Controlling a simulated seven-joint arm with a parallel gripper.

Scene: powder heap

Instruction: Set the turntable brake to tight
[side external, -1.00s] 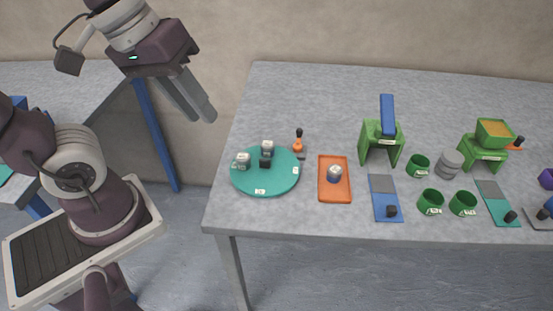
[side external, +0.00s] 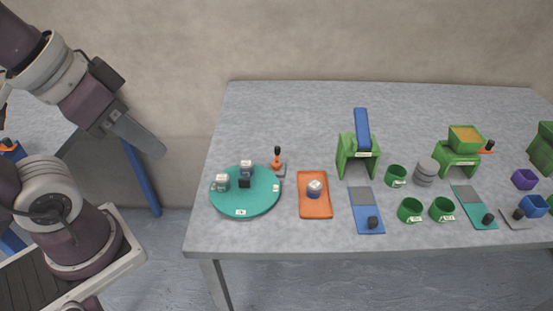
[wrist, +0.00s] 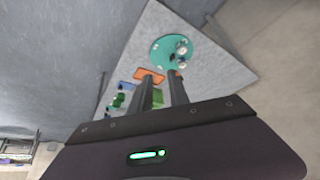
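The turntable (side external: 262,202) is a teal disc at the table's left end, with small grey-white jars and a dark block on it. It also shows in the wrist view (wrist: 160,53). Behind its right edge stands a small orange lever (side external: 277,164) with a black knob on a grey base, which looks like the brake. Its setting marks are too small to read. My gripper (side external: 160,151) hangs off the table's left side, apart from the turntable and lever. In the wrist view its fingers (wrist: 162,77) are apart with nothing held between them.
An orange tray (side external: 316,210) with a jar sits right of the turntable. Further right are a green stand (side external: 346,160) with a blue chute, a blue pad (side external: 367,217), green cups (side external: 410,209) and grey discs (side external: 426,170). The table's back strip is clear.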

